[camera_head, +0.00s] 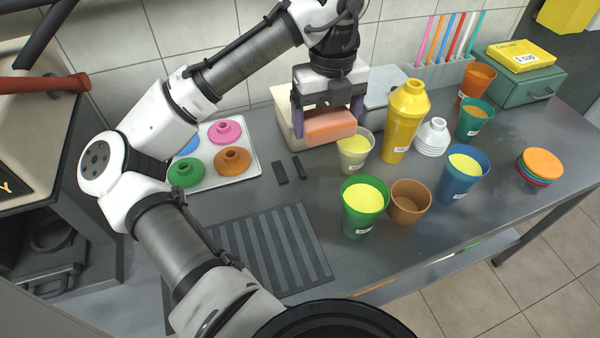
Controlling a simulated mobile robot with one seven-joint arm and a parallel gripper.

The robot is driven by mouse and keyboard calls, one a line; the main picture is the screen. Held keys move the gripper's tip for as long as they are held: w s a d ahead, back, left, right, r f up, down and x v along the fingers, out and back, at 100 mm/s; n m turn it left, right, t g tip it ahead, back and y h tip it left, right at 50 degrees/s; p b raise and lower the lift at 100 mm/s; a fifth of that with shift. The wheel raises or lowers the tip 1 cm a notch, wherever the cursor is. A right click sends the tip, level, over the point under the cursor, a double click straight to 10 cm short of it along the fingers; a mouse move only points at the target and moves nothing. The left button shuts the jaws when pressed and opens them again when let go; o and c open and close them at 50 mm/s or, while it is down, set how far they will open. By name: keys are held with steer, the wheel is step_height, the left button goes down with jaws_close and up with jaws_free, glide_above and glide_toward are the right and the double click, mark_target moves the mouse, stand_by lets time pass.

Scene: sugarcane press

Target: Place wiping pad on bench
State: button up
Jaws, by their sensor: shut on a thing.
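The wiping pad (331,128) is an orange block with a paler pink top, at the upper middle of the view. My gripper (328,112) points down and is shut on the pad, with a purple finger at each side of it. The pad is just in front of a cream container and behind a cream cup; whether it touches the bench below cannot be told. The bench (430,228) is a grey metal surface running across the view.
A cream cup (354,154) with yellow contents stands close to the pad. A tall yellow shaker (404,122), green cup (364,206), brown cup (408,203) and blue cup (462,178) stand to the right. A tray (246,155) of colored lids and a ribbed mat (270,250) lie left.

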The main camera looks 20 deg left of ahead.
mark_target(321, 193)
step_height(321, 193, down, 18)
steer(key=shift+f+p, duration=0.25)
steer(key=shift+p, duration=0.2)
steer(key=shift+d+f, duration=0.1)
steer(key=shift+f, duration=0.05)
steer(key=shift+s+f+b, duration=0.2)
steer(key=shift+f+b, duration=0.3)
steer(key=shift+b, duration=0.05)
steer(key=o, duration=0.8)
steer(key=shift+d+f, duration=0.1)
steer(key=shift+c, duration=0.2)
steer(key=shift+r+p, duration=0.5)
steer(key=shift+r, duration=0.1)
steer(key=shift+w+r, duration=0.15)
steer(key=shift+r, duration=0.15)
step_height(321, 193, up, 12)
steer(key=shift+f+b, duration=0.2)
steer(key=shift+b, duration=0.1)
